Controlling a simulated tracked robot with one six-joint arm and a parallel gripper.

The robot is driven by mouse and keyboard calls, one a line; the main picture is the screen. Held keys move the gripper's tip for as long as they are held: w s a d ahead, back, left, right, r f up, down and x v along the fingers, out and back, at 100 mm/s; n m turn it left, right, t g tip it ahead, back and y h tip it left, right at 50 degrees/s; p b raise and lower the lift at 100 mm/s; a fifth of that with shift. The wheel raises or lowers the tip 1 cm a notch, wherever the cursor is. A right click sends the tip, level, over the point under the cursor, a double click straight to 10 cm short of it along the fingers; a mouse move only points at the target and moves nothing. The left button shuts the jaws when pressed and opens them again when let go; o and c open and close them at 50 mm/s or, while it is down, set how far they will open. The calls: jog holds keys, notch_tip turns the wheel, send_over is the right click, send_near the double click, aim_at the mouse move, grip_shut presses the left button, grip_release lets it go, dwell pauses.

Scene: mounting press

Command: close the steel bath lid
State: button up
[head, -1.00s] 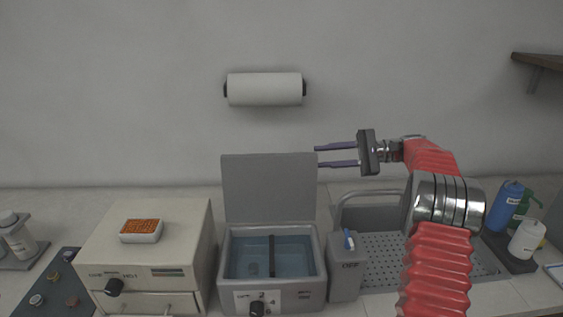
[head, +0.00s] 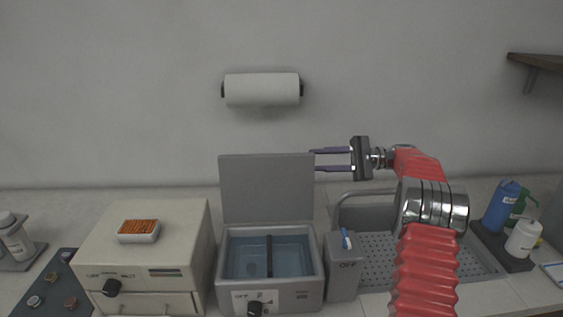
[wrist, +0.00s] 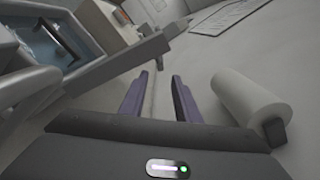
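The steel bath (head: 284,293) stands on the counter, with water and a dark divider inside. Its grey lid (head: 266,188) stands upright and open at the back edge. My gripper (head: 311,160) is open and empty, its two purple fingers pointing left at the lid's upper right edge. In the head view the fingertips overlap or come close to that edge; contact cannot be told. In the wrist view the gripper (wrist: 154,84) has a clear gap between its fingers, and the lid (wrist: 120,60) runs diagonally just beyond them.
A cream heater box (head: 150,255) with an orange-filled tray (head: 138,231) stands left of the bath. A grey box (head: 343,268) and a sink (head: 380,250) are at its right. A paper roll (head: 261,89) hangs on the wall above; it also shows in the wrist view (wrist: 245,105).

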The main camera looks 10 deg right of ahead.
aim_at(282, 160)
jog(key=a, duration=0.3)
jog(key=w+a, duration=0.1)
jog(key=a, duration=0.3)
jog(key=w+a, duration=0.1)
jog(key=a, duration=0.3)
jog(key=shift+w, duration=0.1)
jog(key=shift+c, duration=0.2)
jog(key=c, duration=0.6)
grip_shut()
jog(key=shift+r, duration=0.15)
